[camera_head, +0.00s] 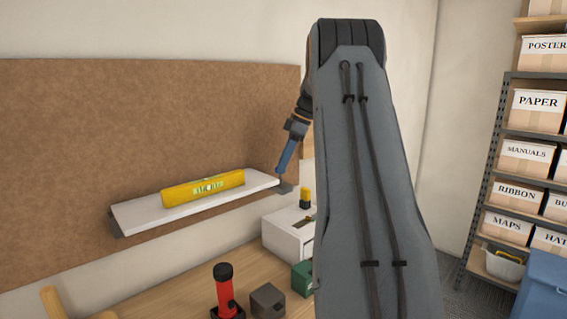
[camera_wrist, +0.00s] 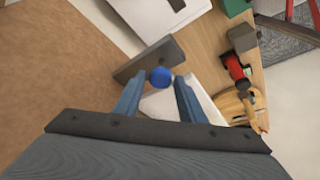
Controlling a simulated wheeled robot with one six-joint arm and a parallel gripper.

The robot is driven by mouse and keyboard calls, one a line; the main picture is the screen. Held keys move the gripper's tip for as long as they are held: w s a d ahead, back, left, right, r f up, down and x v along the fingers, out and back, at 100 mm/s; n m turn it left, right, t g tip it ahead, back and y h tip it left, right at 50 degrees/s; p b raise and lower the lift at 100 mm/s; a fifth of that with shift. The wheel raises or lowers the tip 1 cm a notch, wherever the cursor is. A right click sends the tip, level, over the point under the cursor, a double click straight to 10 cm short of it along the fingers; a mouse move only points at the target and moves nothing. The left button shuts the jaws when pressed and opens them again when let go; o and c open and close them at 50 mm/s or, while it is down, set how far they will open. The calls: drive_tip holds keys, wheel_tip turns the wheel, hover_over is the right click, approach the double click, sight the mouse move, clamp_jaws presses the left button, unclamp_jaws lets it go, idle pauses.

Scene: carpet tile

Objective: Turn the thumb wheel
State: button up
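The thumb wheel (camera_wrist: 161,77) is a small round blue knob in the wrist view. It sits at a dark grey bracket plate (camera_wrist: 150,59) by the end of the white shelf (camera_wrist: 160,107). My gripper (camera_head: 281,171) points down at the shelf's right end in the head view. Its two blue fingers are apart in the wrist view, with the wheel between or just beyond their tips; I cannot tell whether they touch it. The wheel cannot be made out in the head view.
Below on the desk stand a red torch (camera_head: 224,290), a grey block (camera_head: 267,300), a green box (camera_head: 303,278) and a white box (camera_head: 285,235). Labelled cartons fill a rack at right.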

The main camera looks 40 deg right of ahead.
drive_tip(key=b+v, duration=0.2)
drive_tip(key=v, duration=0.5)
drive_tip(key=shift+s+r, duration=0.15)
drive_tip(key=shift+r, duration=0.2)
drive_tip(key=shift+d, duration=0.1)
idle(0.3)
